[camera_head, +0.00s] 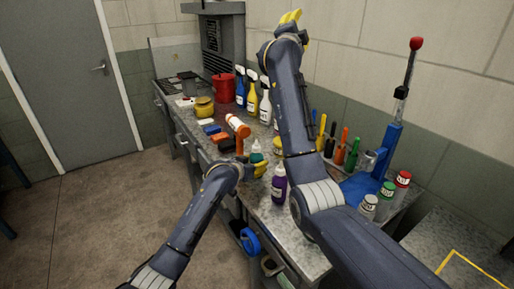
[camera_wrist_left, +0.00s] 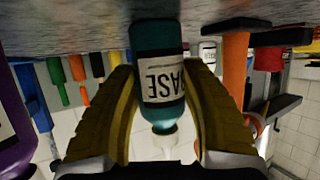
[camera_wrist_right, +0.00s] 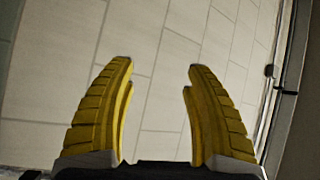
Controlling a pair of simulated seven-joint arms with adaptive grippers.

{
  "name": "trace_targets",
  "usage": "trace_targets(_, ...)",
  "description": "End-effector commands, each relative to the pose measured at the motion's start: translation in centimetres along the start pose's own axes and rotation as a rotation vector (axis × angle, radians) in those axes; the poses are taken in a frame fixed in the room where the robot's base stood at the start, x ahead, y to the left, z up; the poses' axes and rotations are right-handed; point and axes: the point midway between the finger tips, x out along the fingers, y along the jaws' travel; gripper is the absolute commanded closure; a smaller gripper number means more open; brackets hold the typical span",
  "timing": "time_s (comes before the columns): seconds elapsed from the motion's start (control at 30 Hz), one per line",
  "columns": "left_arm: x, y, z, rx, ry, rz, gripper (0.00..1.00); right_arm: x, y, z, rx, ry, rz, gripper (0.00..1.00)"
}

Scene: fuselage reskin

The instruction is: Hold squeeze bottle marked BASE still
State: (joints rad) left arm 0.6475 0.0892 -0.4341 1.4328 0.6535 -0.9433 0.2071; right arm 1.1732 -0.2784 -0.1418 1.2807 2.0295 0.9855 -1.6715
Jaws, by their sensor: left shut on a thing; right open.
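The squeeze bottle marked BASE (camera_wrist_left: 160,72) is teal with a white label and a pale cap. In the left wrist view it appears upside down, between the yellow fingers of my left gripper (camera_wrist_left: 163,115). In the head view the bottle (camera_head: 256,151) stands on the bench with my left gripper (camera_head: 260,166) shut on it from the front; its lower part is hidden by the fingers. My right gripper (camera_head: 290,17) is raised high near the wall, and the right wrist view shows its fingers (camera_wrist_right: 160,85) open and empty before the wall tiles.
A purple bottle (camera_head: 278,185) stands close to the right of my left gripper. Spray bottles (camera_head: 252,97) and a red pot (camera_head: 223,88) are further back. A blue stand (camera_head: 385,150) and paint tins are at right.

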Motion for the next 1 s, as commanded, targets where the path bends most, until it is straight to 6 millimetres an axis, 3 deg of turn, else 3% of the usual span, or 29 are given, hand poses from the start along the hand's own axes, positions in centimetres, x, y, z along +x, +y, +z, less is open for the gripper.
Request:
trace_targets(0.27,0.0,0.0,0.0,0.0,-0.001,0.0,0.91,-0.6,9.0,2.5,0.279,-0.047,0.375,0.48)
trace_targets(0.5,0.0,0.0,0.0,0.0,-0.001,0.0,0.91,-3.6,15.5,5.5,0.507,-0.058,0.702,0.48)
trace_targets(0.8,0.0,0.0,0.0,0.0,-0.001,0.0,0.91,-9.7,20.7,9.8,0.773,-0.033,1.112,0.48)
trace_targets(1.0,0.0,0.0,0.0,0.0,-0.001,0.0,0.91,-14.1,21.8,12.4,0.92,0.005,1.354,0.48)
